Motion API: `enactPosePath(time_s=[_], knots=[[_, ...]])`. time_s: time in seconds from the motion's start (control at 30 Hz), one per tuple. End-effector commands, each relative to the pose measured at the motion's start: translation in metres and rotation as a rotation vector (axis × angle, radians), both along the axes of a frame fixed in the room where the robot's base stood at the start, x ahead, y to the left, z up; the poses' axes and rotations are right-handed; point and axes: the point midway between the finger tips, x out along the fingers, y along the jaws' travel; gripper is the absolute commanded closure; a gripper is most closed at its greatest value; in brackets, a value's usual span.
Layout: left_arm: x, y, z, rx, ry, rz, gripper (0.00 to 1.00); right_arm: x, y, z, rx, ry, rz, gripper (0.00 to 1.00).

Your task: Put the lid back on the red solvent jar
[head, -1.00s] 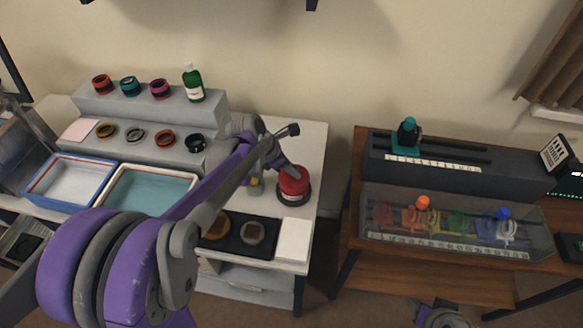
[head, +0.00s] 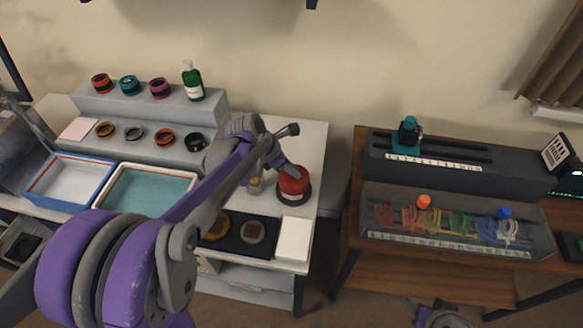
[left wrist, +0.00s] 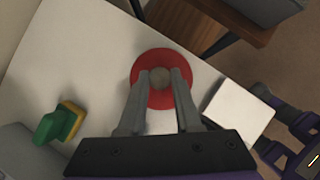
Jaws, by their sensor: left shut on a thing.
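The red solvent jar (head: 294,186) stands near the right end of the white table, with a dark ring around its foot. My left gripper (head: 287,167) reaches down onto its top from the left. In the left wrist view the fingers of the left gripper (left wrist: 160,82) are shut on the pale knob of the red lid (left wrist: 147,63). The lid appears as a round red disc over the jar; I cannot tell whether it is seated or slightly above. A grey and purple part of my right arm shows at the bottom edge of the head view; its jaws are unclear.
A small yellow-topped item (head: 255,185) stands just left of the jar. A white block (head: 293,239) and a dark tray (head: 236,246) lie in front. A green bottle (head: 193,82) stands on the grey riser. Bare tabletop lies behind the jar.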

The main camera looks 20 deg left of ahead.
Motion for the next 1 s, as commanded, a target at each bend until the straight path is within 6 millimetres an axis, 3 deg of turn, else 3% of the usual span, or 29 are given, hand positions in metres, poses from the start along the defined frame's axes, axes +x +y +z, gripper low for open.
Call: enactPosePath(time_s=[0.2, 0.23, 0.4, 0.63, 0.8, 1.0], knots=[[0.0001, 0.0, 0.0004, 0.0, 0.0, 0.0, 1.0, 0.0001, 0.0, 0.0003, 0.0, 0.0, 0.0, 0.5], [0.0001, 0.0, 0.0004, 0.0, 0.0, 0.0, 0.64, 0.0001, 0.0, 0.0003, 0.0, 0.0, 0.0, 0.5], [0.0001, 0.0, 0.0003, 0.0, 0.0, 0.0, 0.33, 0.0001, 0.0, 0.0003, 0.0, 0.0, 0.0, 0.5], [0.0001, 0.0, 0.0003, 0.0, 0.0, 0.0, 0.31, 0.0001, 0.0, 0.0003, 0.0, 0.0, 0.0, 0.5], [0.0001, 0.0, 0.0003, 0.0, 0.0, 0.0, 0.03, 0.0001, 0.0, 0.0003, 0.0, 0.0, 0.0, 0.5], [0.0001, 0.0, 0.0003, 0.0, 0.0, 0.0, 0.03, 0.0001, 0.0, 0.0003, 0.0, 0.0, 0.0, 0.5]])
